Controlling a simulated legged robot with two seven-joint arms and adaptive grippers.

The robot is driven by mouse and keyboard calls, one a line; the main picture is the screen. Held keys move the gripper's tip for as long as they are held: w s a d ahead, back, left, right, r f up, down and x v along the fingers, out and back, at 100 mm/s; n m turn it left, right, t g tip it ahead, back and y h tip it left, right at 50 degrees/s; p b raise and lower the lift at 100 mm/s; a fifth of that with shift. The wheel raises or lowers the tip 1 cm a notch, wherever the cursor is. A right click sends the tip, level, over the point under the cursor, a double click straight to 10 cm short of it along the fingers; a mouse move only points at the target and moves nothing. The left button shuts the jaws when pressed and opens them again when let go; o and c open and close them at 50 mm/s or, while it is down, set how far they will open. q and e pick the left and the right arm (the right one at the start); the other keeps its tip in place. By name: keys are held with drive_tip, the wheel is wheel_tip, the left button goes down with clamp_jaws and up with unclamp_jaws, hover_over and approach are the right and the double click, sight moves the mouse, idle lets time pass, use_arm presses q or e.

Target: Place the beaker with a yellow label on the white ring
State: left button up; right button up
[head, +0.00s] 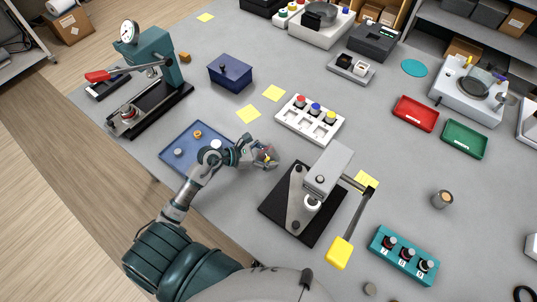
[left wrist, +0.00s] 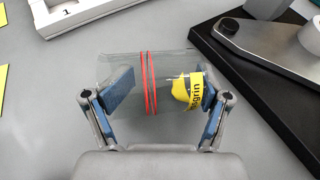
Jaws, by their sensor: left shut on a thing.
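My left gripper (head: 266,158) is over the table between the blue tray and the lever press. In the left wrist view the gripper (left wrist: 160,92) is shut on a clear glass beaker (left wrist: 125,70), one finger at each side. The beaker has red bands around its middle and a yellow label (left wrist: 187,92) with dark letters near the right finger. In the head view the beaker is small and partly hidden by the fingers. A white round piece (head: 312,203) shows under the press head; I cannot tell whether it is the white ring. My right gripper is not in view.
The lever press (head: 327,168) stands on a black base just right of the gripper. A white rack (head: 309,119) with coloured caps lies behind. The blue tray (head: 183,157) holds small parts. A teal block (head: 403,256) stands front right. Grey table is clear around the brown cup (head: 442,200).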

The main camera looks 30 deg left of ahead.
use_arm(q)
drive_tip(key=shift+f, duration=0.1)
drive_tip(key=o, duration=1.6)
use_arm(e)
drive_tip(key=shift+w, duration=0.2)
use_arm(q)
drive_tip(key=shift+o, duration=0.2)
drive_tip(key=shift+s+a, duration=0.3)
drive_tip(key=b+v, duration=0.1)
drive_tip(key=v, duration=0.9)
drive_tip(key=shift+s+a+r, duration=0.2)
drive_tip(key=shift+a+r, duration=0.05)
drive_tip(key=shift+r, duration=0.05)
drive_tip(key=shift+s+a+r, duration=0.15)
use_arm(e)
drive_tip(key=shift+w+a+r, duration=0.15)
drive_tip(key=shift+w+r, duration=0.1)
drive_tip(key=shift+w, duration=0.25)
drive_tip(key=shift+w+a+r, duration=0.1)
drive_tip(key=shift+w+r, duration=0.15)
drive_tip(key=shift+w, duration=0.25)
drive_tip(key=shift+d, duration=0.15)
